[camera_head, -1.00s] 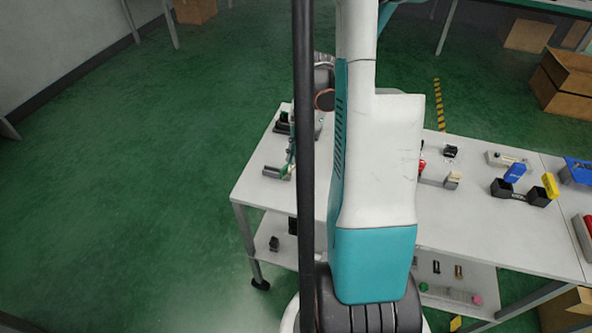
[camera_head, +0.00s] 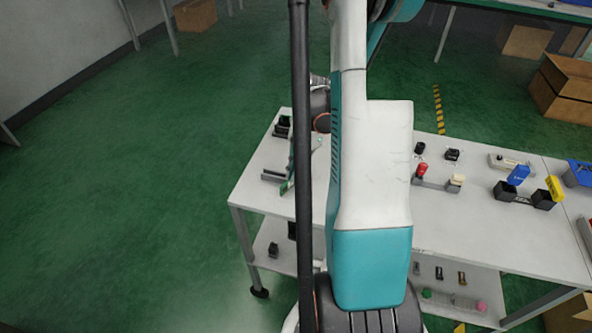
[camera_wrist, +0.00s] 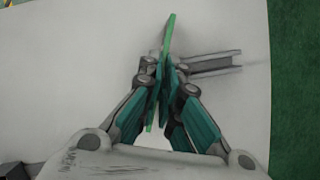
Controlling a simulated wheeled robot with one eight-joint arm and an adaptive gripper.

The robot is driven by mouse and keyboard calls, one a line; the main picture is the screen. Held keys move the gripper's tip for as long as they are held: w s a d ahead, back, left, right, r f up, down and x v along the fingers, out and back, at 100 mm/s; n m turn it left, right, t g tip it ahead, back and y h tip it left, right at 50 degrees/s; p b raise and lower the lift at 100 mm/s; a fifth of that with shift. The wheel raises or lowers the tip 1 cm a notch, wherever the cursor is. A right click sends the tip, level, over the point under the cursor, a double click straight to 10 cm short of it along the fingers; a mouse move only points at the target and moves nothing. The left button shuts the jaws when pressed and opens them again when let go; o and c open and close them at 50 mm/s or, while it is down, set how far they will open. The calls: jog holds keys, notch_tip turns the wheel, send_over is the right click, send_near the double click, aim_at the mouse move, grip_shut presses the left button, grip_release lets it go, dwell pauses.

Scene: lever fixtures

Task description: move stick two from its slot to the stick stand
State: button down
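My gripper (camera_wrist: 162,82) is closed around a thin green stick (camera_wrist: 170,32) in the wrist view. The stick is tilted and sticks out above and below the fingers. In the head view the stick's green end (camera_head: 286,187) shows over the left part of the white table. A grey channel-shaped fixture (camera_wrist: 218,63) lies just right of and behind the fingers, and it also shows in the head view (camera_head: 271,176). Whether the stick touches it, I cannot tell. No number is readable on the stick. Most of my gripper is hidden in the head view.
Black blocks (camera_head: 282,126) stand at the table's (camera_head: 262,158) far left. Right of my arm are a red knob (camera_head: 422,169), a cream piece (camera_head: 457,180), black holders (camera_head: 523,195) and blue and yellow blocks. The floor left of the table is clear.

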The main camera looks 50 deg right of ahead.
jog(key=c, duration=1.8)
grip_release()
jog(key=shift+r+p, duration=0.4)
jog(key=shift+p, duration=0.1)
jog(key=p+v, duration=0.4)
jog(key=v, duration=0.7)
jog(key=shift+d+r, duration=0.3)
